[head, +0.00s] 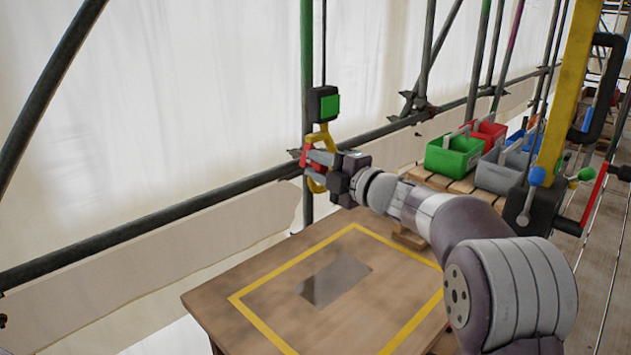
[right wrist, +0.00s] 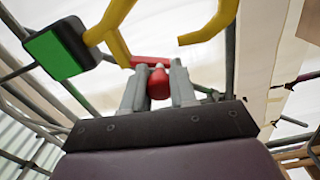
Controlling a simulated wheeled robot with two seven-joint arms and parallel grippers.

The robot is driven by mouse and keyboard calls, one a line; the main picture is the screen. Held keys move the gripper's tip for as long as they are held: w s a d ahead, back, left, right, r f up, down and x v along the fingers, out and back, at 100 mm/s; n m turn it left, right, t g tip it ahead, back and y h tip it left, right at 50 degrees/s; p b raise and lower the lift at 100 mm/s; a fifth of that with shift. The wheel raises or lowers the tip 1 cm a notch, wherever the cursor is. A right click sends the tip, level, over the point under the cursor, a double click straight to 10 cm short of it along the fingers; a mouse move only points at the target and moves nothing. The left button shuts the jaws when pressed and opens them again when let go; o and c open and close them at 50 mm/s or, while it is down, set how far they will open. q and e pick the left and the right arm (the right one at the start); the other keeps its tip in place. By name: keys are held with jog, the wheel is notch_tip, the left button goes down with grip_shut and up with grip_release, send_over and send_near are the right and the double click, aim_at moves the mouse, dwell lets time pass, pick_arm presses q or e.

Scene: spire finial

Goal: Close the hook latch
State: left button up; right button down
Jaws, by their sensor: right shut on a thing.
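A yellow hook (head: 322,138) hangs under a black and green block (head: 325,104) at the end of a cable. In the right wrist view the hook (right wrist: 215,27) has a gap between its stem side and its tip. The red latch (right wrist: 150,61) starts near the stem side and lies below that gap, apart from the hook tip in this view. My right gripper (head: 312,163) is at the hook. Its fingers are shut on the latch's red knob (right wrist: 158,84). In the head view the fingers partly hide the latch and the lower hook. My left gripper is not in view.
A wooden table (head: 215,305) with a yellow outline and a grey patch stands below the hook. Scaffold poles (head: 150,218) run behind it. Green (head: 453,155), red and grey bins sit on pallets at right, near a yellow post (head: 566,85) with levers.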

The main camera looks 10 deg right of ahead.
jog(key=shift+w+d+f+n+b, duration=0.1)
jog(key=shift+d+f+n+b, duration=0.1)
jog(key=shift+n+b, duration=0.35)
jog(key=shift+w+d+f+n+b, duration=0.1)
jog(key=shift+f+n+b, duration=0.1)
jog(key=shift+n+b, duration=0.35)
jog(key=shift+w+d+n+b, duration=0.15)
jog(key=shift+n+b, duration=0.15)
jog(key=shift+n, duration=0.25)
jog(key=shift+w+d+n+b, duration=0.15)
jog(key=shift+n+b, duration=0.15)
jog(key=shift+n, duration=0.25)
jog(key=shift+r, duration=0.1)
jog(key=c, duration=0.9)
grip_release()
jog(key=shift+s, duration=0.1)
jog(key=shift+d, duration=0.1)
jog(key=b+v, duration=0.2)
jog(key=v, duration=1)
jog(key=shift+s+d, duration=0.15)
jog(key=shift+s, duration=0.15)
